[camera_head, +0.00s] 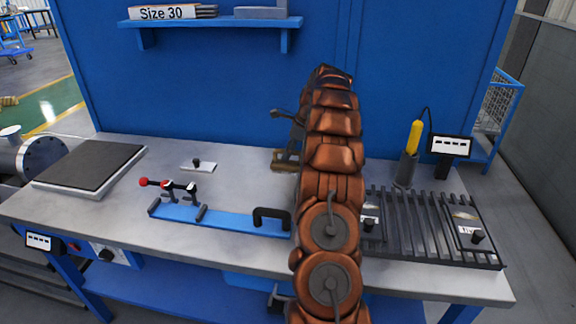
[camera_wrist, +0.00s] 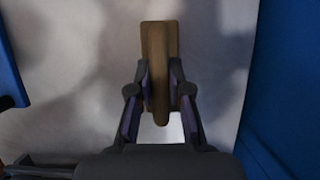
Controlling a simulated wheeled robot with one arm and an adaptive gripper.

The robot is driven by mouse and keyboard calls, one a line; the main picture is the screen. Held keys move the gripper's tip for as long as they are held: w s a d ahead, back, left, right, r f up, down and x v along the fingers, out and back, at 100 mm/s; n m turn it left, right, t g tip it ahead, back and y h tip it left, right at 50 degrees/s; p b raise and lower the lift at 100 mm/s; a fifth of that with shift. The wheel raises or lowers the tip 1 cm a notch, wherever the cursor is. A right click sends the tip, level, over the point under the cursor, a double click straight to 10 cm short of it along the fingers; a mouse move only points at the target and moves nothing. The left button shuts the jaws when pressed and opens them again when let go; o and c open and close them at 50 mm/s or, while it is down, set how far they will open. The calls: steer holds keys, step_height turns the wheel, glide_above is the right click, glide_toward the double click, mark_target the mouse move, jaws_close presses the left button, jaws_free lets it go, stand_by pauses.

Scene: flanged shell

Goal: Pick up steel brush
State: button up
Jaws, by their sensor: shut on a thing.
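The steel brush (camera_wrist: 159,40) shows in the wrist view as a brown wooden body between the two fingers. My gripper (camera_wrist: 160,88) is shut on it, one finger on each side. In the head view, part of the brush (camera_head: 284,158) shows low over the back of the workbench, just left of my arm. My gripper (camera_head: 290,128) is partly hidden there behind my copper-coloured arm. The bristles cannot be made out. I cannot tell whether the brush touches the bench.
The workbench (camera_head: 110,210) holds a dark plate (camera_head: 90,165) at left, a blue fixture (camera_head: 225,220) with a red-knobbed clamp in front, and a slotted black rack (camera_head: 420,225) at right. A yellow-handled tool (camera_head: 414,137) stands behind the rack. A blue panel (camera_head: 220,85) rises behind.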

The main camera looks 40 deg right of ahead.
jaws_close()
steer(key=shift+r, duration=0.15)
step_height(320, 180, up, 8)
steer(key=shift+f, duration=0.2)
steer(key=shift+r, duration=1.05)
steer(key=shift+o, duration=0.3)
jaws_free()
jaws_close()
